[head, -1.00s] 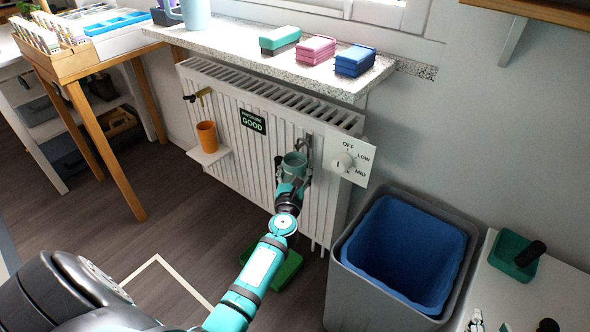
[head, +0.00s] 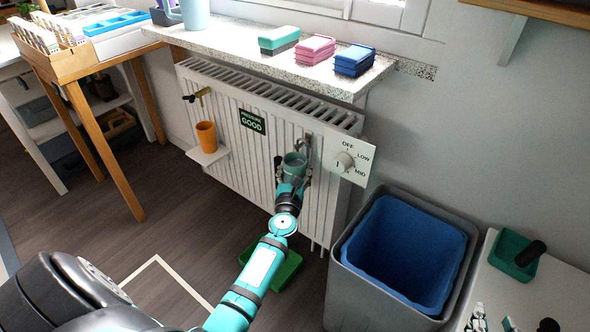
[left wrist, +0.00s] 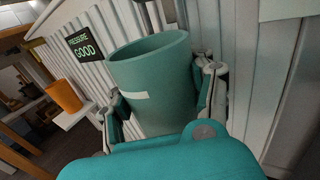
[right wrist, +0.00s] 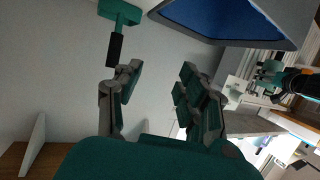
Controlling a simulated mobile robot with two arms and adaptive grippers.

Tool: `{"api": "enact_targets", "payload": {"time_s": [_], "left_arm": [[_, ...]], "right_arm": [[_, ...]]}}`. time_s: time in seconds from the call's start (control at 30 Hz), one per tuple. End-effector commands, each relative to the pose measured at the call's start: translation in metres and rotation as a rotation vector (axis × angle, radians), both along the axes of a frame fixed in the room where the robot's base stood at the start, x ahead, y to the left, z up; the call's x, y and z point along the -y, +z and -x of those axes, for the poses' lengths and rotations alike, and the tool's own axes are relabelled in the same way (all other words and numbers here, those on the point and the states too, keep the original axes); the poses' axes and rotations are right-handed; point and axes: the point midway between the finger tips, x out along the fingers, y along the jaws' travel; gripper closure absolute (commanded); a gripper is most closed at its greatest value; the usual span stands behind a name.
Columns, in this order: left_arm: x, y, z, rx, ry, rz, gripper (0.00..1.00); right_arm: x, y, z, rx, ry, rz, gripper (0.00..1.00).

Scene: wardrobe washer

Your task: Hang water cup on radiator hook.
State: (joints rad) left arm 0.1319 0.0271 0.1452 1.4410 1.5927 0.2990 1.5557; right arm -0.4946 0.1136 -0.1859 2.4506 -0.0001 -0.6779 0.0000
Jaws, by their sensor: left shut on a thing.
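The teal water cup (head: 294,164) is upright in front of the radiator (head: 225,115), close to a grey metal hook bracket (head: 308,141). My left gripper (head: 292,176) is shut on the cup, with one finger on each side in the left wrist view (left wrist: 160,100). The cup (left wrist: 152,85) has a pale label on its front. The cup hides the hook contact, so I cannot tell whether it touches the hook. My right gripper (right wrist: 160,72) is open and empty in the right wrist view.
An orange cup (head: 207,136) stands on a small white shelf (head: 205,156) on the radiator. A dial panel (head: 350,162) is just right of the hook. A grey bin with blue liner (head: 405,255) stands at the right. A stone sill (head: 240,48) overhangs above.

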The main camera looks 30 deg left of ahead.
Motion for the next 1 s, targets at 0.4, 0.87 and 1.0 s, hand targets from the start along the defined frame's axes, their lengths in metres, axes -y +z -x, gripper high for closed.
{"api": "enact_targets", "payload": {"time_s": [0.4,0.87,1.0], "left_arm": [[0.000,-0.001,0.000,0.002,0.000,-0.001,1.00],[0.000,-0.002,0.000,0.002,0.000,-0.001,1.00],[0.000,-0.002,0.000,0.001,0.000,0.000,0.29]], "right_arm": [[-0.001,0.004,-0.002,0.030,0.002,-0.006,0.60],[-0.003,0.011,-0.004,0.068,0.005,-0.016,0.60],[-0.003,0.012,-0.005,0.072,0.004,-0.018,0.60]]}}
